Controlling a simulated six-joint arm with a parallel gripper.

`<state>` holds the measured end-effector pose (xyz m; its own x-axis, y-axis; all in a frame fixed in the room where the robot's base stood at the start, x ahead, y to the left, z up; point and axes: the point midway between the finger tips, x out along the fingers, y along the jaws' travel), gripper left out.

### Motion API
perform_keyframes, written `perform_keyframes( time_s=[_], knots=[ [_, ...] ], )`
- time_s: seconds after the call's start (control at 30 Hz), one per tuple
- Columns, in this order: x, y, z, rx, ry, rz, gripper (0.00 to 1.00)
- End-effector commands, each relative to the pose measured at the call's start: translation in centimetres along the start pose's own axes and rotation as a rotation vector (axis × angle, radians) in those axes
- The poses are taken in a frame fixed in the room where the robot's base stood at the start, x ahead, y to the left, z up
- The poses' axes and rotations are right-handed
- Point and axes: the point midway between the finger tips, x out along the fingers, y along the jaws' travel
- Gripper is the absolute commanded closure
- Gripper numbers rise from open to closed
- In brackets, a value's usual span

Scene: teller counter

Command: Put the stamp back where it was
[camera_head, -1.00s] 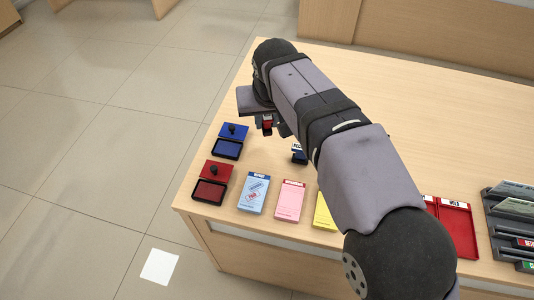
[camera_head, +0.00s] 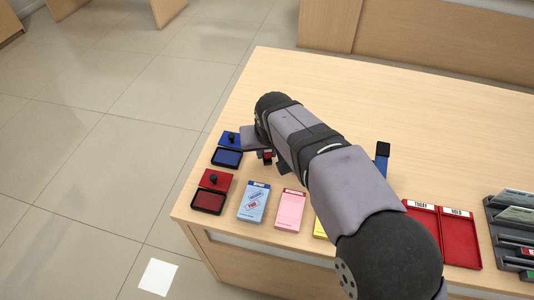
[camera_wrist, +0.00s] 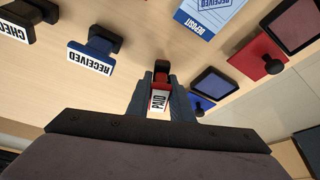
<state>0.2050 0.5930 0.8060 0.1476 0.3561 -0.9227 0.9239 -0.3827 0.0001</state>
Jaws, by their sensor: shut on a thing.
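The red PAID stamp (camera_wrist: 159,100) is held in my gripper (camera_wrist: 162,92), which is shut on it, with its white label facing the wrist camera. In the head view, the stamp's red part (camera_head: 267,155) shows below my gripper (camera_head: 266,148), just right of the blue ink pad (camera_head: 228,158). I cannot tell whether the stamp touches the counter. A blue RECEIVED stamp (camera_wrist: 92,50) and a dark stamp marked CHECK (camera_wrist: 22,20) stand apart from my gripper in the wrist view. My arm hides them or part of the counter in the head view.
The blue lid (camera_head: 230,138), red lid (camera_head: 215,180) and red ink pad (camera_head: 208,201) line the left edge. A blue deposit pad (camera_head: 253,201), pink pad (camera_head: 290,210) and yellow pad (camera_head: 320,228) lie along the front. Red trays (camera_head: 441,225) and a dark rack (camera_head: 510,230) are right.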

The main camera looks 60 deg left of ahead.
Motion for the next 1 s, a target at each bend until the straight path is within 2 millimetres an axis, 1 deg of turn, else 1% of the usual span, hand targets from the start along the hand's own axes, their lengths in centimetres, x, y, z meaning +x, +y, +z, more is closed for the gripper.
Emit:
perform_keyframes(
  time_s=[0.03,0.1,0.53,0.57,0.6,0.63,1.0],
  knots=[
    [0.67,0.01,0.33,0.000,-0.002,0.000,0.94],
    [1.13,0.00,0.50,0.000,-0.001,0.000,0.94],
    [1.60,0.00,0.67,0.000,0.000,0.000,0.94],
    [1.57,0.00,0.66,0.000,0.000,0.000,0.75],
    [1.54,0.00,0.65,0.000,0.000,0.000,0.66],
    [1.54,0.00,0.65,0.000,0.000,0.000,0.61],
    [1.25,0.00,0.52,0.000,0.001,0.000,0.61]
  ],
)
